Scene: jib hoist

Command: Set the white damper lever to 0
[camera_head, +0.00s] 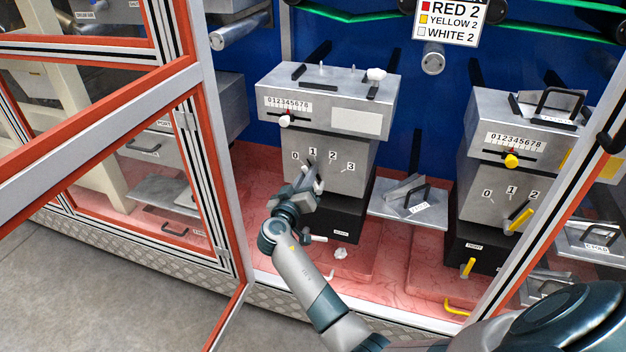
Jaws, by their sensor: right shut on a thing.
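The grey unit with white parts (350,118) stands left of centre, with a dial marked 0, 1, 2, 3 (332,157) on its front. My right gripper (314,177) is at this dial, just below the 0 and 1 marks. It is shut on the white damper lever, which is mostly hidden by the fingers. I cannot read the lever's exact setting. A white slider knob (285,120) sits under the 0–8 scale above. My left gripper is not in view.
A similar unit with a yellow slider knob (511,160) and yellow lever (520,219) stands at the right. A sign (450,20) reads RED 2, YELLOW 2, WHITE 2. An orange-edged door frame (190,60) stands left; a tray with a black handle (408,203) lies between the units.

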